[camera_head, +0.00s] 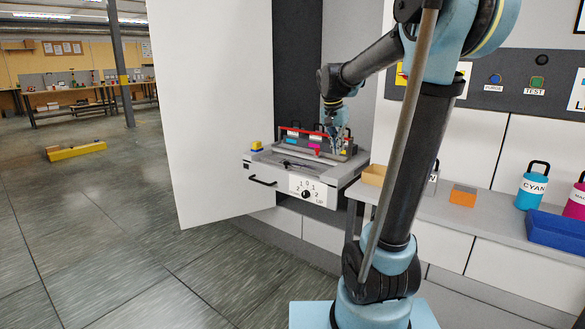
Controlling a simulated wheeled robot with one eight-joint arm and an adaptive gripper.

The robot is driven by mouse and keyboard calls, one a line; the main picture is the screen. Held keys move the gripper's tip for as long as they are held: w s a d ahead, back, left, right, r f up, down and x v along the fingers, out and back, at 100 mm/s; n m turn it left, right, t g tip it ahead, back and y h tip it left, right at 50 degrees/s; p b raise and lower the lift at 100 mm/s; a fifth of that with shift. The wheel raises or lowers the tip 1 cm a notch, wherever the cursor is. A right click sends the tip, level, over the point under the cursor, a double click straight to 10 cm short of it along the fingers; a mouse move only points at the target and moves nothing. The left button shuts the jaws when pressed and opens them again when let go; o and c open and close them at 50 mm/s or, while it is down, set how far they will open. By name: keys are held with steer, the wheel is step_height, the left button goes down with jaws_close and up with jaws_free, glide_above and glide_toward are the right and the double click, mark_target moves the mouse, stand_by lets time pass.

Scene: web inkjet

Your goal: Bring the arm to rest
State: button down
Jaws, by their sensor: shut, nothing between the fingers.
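My gripper (340,138) is small in the view, at the end of my dark and light-blue arm. It hangs over the right side of a pulled-out grey printer carriage unit (268,160). Its fingers look shut, with nothing seen between them. My arm rises from its base at the lower middle, bends at the top and reaches back left to the unit. Whether the fingertips touch the unit cannot be told. Cyan and magenta parts (314,146) sit in the unit beside the gripper.
A large white door (215,100) stands open left of the unit. A dial panel (307,190) is on the unit's front. The counter at right holds a CYAN bottle (532,188), a blue tray (556,230) and an orange block (463,195). The floor at left is mostly clear.

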steer(key=s+f+n, duration=0.2)
steer(key=s+f, duration=0.4)
steer(key=s, duration=0.4)
steer(key=s+d+f+n+y, duration=0.1)
steer(key=s+f+n, duration=0.1)
steer(key=s+f, duration=0.4)
steer(key=s+d+f+n+y, duration=0.1)
steer(key=s+f+n, duration=0.2)
steer(key=s+f, duration=0.4)
steer(key=s, duration=0.6)
steer(key=shift+s+d, duration=0.2)
steer(key=shift+s, duration=0.2)
steer(key=shift+w+f, duration=0.1)
steer(key=shift+f, duration=0.05)
steer(key=shift+w+f, duration=0.15)
steer(key=shift+w, duration=0.2)
